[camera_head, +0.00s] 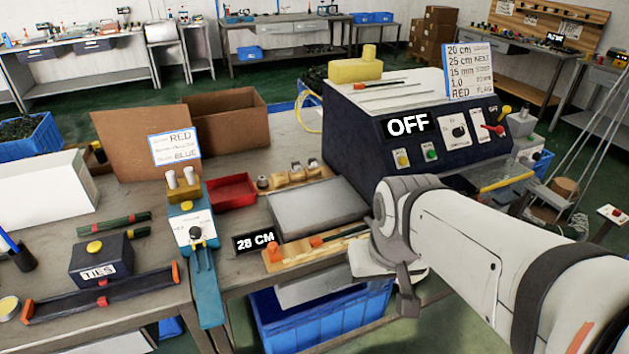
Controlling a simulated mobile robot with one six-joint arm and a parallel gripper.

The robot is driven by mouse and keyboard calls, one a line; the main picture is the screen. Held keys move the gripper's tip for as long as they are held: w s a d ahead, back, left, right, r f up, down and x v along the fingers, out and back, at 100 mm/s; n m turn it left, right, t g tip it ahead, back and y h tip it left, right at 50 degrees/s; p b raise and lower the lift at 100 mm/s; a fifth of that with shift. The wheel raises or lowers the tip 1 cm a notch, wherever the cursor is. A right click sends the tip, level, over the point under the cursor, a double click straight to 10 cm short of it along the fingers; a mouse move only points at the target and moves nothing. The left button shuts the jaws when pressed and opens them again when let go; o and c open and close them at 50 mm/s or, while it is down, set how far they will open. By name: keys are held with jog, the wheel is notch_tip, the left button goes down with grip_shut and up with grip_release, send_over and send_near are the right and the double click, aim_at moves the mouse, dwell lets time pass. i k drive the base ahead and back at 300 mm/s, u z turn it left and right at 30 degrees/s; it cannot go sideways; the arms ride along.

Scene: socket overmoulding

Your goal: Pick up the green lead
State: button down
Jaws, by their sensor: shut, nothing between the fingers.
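No thing in view is plainly a green lead. A dark green rod with red bands (113,224) lies on the left bench behind the TIES box, and a shorter green-tipped piece (137,232) lies near it; I cannot tell whether either is a lead. My gripper (408,300) hangs at the right of the middle, pointing down by the bench's front edge, well to the right of these pieces. It is shut and empty. My arm hides part of the bench behind it.
A blue crate (325,318) stands below the bench edge. A wooden strip by the 28 CM sign (255,241), a grey block (318,208) and a machine marked OFF (365,130) are near my arm. The TIES box (100,262) and a teal tool (203,255) stand left.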

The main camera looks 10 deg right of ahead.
aim_at(316, 241)
jog(key=i, duration=0.45)
jog(key=u, duration=1.3)
jog(key=k, duration=1.05)
jog(key=z, duration=0.75)
jog(key=i, duration=1)
